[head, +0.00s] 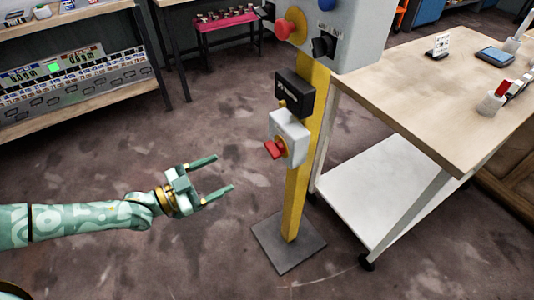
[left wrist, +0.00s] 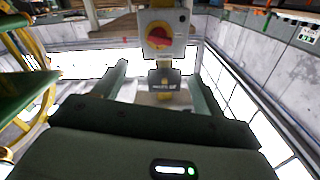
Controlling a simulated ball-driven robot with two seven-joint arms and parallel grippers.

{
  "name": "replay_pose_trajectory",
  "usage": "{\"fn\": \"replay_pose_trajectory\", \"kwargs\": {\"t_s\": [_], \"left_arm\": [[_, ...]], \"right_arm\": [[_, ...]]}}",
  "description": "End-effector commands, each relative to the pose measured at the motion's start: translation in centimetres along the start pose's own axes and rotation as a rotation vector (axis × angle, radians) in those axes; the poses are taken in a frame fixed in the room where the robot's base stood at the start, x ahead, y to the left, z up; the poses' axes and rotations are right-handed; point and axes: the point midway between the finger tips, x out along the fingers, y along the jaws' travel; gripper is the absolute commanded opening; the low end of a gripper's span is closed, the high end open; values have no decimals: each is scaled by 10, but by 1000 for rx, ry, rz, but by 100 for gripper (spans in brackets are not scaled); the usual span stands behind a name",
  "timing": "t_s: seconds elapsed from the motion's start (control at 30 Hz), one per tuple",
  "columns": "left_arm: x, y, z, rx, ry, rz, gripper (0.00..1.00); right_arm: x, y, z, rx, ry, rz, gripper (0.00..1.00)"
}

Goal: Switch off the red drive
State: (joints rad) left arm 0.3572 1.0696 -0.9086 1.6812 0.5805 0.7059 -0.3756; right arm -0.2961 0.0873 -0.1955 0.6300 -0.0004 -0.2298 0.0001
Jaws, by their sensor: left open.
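A small light-grey switch box (head: 290,136) with a red handle (head: 275,148) is mounted on a yellow post, below a black labelled box (head: 294,93). The left wrist view, which looks upside down, shows a grey box (left wrist: 147,18) with the red handle (left wrist: 158,37) on a yellow disc, and the black box (left wrist: 163,80) under it in the picture. My left gripper (head: 225,172) is open and empty, left of the post, its fingers pointing toward the post. A clear gap separates the fingertips from the handle. My right gripper is not in view.
A larger grey control box (head: 358,35) with another red knob (head: 284,29), on yellow, and a black switch (head: 323,45) tops the post (head: 297,195). A wooden-topped table (head: 425,90) stands at the right. Floor left of the post is clear.

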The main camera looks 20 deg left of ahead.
Motion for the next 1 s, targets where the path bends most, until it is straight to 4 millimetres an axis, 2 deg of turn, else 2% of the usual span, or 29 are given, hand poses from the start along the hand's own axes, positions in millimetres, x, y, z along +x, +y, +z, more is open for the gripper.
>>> {"fn": "replay_pose_trajectory", "kwargs": {"t_s": [0.4,0.53,0.73,1.0], "left_arm": [[101,2,5,-4,0,3,71],[126,2,5,-2,-2,2,71],[148,1,3,-1,-2,2,71],[151,0,1,0,-3,1,71]], "right_arm": [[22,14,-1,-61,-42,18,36],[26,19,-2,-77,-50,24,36],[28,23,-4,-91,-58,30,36],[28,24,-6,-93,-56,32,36]]}}
